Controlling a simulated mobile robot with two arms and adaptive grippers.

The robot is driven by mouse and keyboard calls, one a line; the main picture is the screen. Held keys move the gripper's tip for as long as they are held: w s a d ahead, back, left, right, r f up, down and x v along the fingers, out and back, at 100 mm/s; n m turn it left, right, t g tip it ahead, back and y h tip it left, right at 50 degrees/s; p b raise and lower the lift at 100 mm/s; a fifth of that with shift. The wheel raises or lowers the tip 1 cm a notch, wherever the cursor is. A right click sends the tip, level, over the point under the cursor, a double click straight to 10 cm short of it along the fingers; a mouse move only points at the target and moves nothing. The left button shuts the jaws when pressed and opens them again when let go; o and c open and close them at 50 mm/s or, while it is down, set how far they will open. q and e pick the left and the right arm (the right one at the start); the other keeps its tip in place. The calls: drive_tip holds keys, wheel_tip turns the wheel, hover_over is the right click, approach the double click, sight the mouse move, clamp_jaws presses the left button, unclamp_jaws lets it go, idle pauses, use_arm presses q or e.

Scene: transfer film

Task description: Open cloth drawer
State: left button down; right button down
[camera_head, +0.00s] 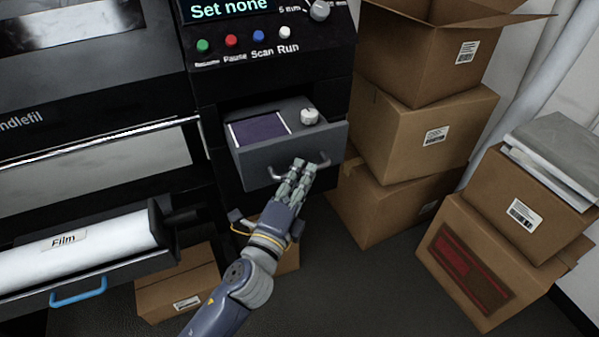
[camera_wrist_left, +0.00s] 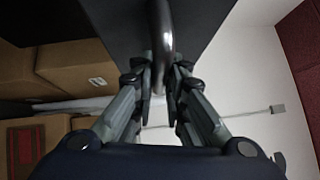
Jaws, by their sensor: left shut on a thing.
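The cloth drawer (camera_head: 250,151) is a small dark grey drawer under the control panel, and it stands pulled out of the machine. A purple cloth (camera_head: 258,128) with a pale edge and a white knob (camera_head: 309,116) show in its top. A metal bar handle (camera_head: 318,163) is on its front. My left gripper (camera_head: 299,170) is at the handle, its fingers shut on the bar. In the left wrist view the handle (camera_wrist_left: 162,40) runs between the fingertips of my gripper (camera_wrist_left: 160,85). My right gripper is not in view.
The control panel (camera_head: 262,50) with coloured buttons is above the drawer. A film roll (camera_head: 75,246) on an open tray with a blue handle (camera_head: 78,291) is at the lower left. Stacked cardboard boxes (camera_head: 420,130) stand close on the right. Dark floor (camera_head: 345,285) is clear in front.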

use_arm(q)
drive_tip(key=c, duration=1.6)
unclamp_jaws()
drive_tip(key=v, duration=1.2)
drive_tip(key=shift+f, duration=0.1)
